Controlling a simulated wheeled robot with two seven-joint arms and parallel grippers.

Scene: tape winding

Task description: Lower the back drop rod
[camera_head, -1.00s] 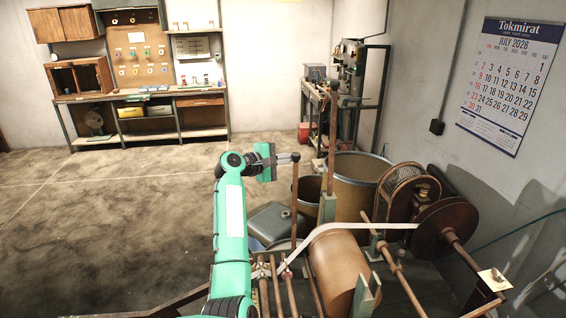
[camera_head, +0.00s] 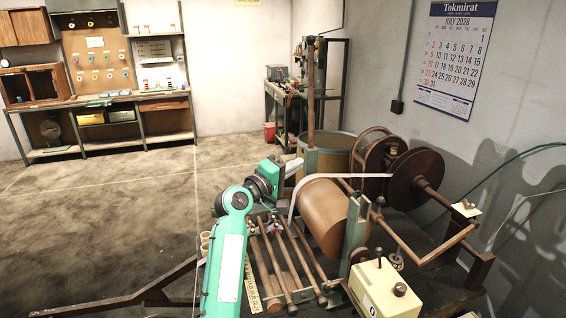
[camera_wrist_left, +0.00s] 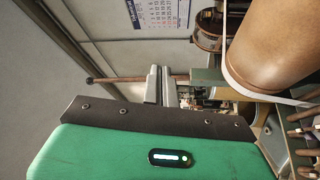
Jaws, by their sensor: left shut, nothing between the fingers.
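A tall brown rod (camera_head: 311,92) with a knob on top stands upright from a grey-green post (camera_head: 309,160) at the back of the winding machine. My left gripper (camera_head: 294,168) is beside that post, well below the rod's knob, with its fingers shut and empty. In the left wrist view, which is turned sideways, the knobbed rod (camera_wrist_left: 115,79) runs behind the shut fingers (camera_wrist_left: 160,86). Touch between fingers and rod cannot be told. White tape (camera_head: 291,205) passes close by my gripper, over the large brown roll (camera_head: 328,215). My right gripper is out of view.
A dark wooden reel (camera_head: 413,178) and a cream box with knobs (camera_head: 384,292) stand on the right. A drum (camera_head: 333,143) is behind the post. The floor at left is open.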

